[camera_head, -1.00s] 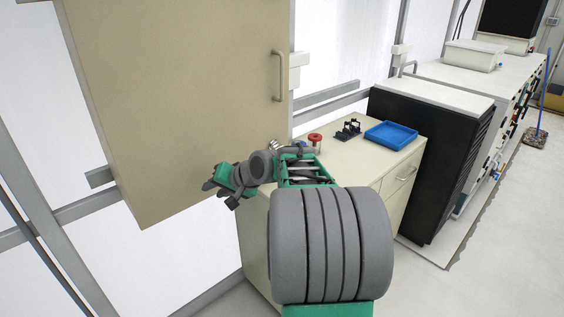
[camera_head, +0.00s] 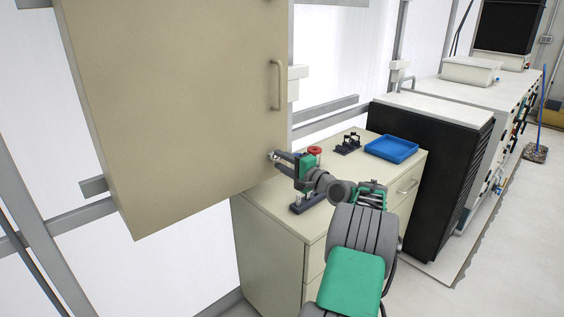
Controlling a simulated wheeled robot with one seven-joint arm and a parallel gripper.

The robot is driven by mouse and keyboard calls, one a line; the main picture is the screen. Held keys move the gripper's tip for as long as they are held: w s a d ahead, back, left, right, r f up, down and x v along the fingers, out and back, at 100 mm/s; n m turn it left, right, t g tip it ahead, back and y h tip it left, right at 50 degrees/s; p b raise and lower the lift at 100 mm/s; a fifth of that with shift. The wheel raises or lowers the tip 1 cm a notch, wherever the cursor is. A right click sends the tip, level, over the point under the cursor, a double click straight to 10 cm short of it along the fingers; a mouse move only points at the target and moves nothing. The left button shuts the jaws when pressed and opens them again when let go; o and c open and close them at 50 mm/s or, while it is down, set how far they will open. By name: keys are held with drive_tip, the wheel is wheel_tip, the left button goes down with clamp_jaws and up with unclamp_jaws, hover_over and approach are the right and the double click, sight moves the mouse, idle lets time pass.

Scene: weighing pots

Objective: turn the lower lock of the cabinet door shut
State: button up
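The beige cabinet door (camera_head: 180,90) hangs on the wall at the left, with a vertical handle (camera_head: 275,85) near its right edge. The lower lock (camera_head: 272,155) shows as a small metallic piece at the door's lower right. My gripper (camera_head: 277,159) points left with its dark fingertips at this lock and partly hides it. I cannot tell whether the fingers touch the lock, whether they are closed on it, or which way it is turned.
Under my arm stands a beige drawer unit (camera_head: 265,235). On its top are a red round piece (camera_head: 314,151), a small black holder (camera_head: 348,143) and a blue tray (camera_head: 391,158). A tall black unit (camera_head: 425,170) stands to the right.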

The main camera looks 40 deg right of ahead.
clamp_jaws()
idle(0.6)
